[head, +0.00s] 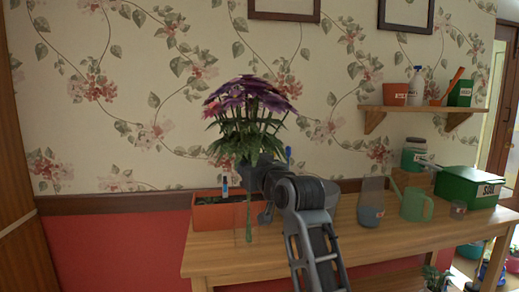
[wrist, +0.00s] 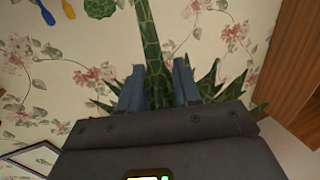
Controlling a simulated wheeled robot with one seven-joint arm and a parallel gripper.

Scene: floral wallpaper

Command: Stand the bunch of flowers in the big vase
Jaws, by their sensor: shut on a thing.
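The bunch of flowers (head: 250,105) has purple blooms and dark green leaves and is upright above the table. My gripper (head: 243,172) is shut on its stem just below the leaves. In the wrist view the green stem (wrist: 152,30) runs between the two fingers of my gripper (wrist: 160,88), with leaves spreading around them. The lower stem (head: 249,222) hangs below my gripper in front of the orange planter. A faint clear outline, perhaps a glass vase (head: 238,236), surrounds the stem's lower end; I cannot tell whether the stem is inside or in front of it.
An orange planter (head: 205,217) stands on the wooden table (head: 215,262). My arm hides the table's middle.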

